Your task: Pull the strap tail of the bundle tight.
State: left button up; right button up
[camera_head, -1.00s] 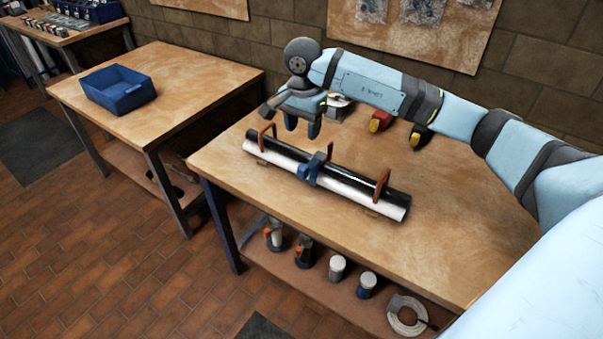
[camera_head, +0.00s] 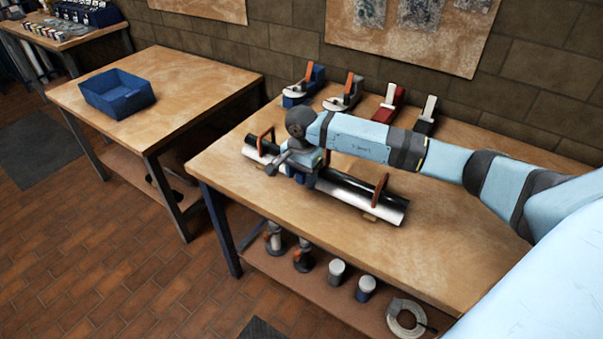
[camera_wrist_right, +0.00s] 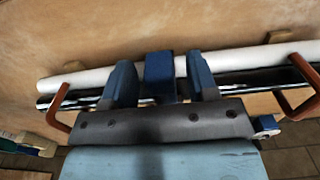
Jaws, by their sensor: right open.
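The bundle (camera_head: 343,206) of a white and a black tube lies across the near workbench. It also shows in the right wrist view (camera_wrist_right: 240,60). A blue strap piece (camera_wrist_right: 160,76) sits around its middle; in the head view the gripper mostly hides it. My right gripper (camera_head: 306,180) is over the middle of the bundle, pointing down. In the right wrist view its two blue fingers (camera_wrist_right: 161,80) are apart, one on each side of the blue strap piece, with gaps visible. I cannot make out the strap tail clearly. My left gripper is not in view.
Red-brown upright brackets (camera_head: 380,190) stand at both ends of the bundle. Several clamp-like tools (camera_head: 388,104) stand along the back of the bench. A blue bin (camera_head: 117,95) is on the left table. Cans and a coil (camera_head: 405,318) are on the lower shelf. The bench's right front is clear.

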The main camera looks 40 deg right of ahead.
aim_at(299, 174)
grip_shut()
jog(key=shift+s+a+f+b, duration=0.15)
jog(key=shift+a+b, duration=0.2)
jog(key=shift+b, duration=0.2)
jog(key=shift+a, duration=0.1)
grip_release()
jog(key=shift+r, duration=0.2)
notch_tip(299, 174, up, 14)
jog(key=shift+f, duration=0.15)
dwell(0.4)
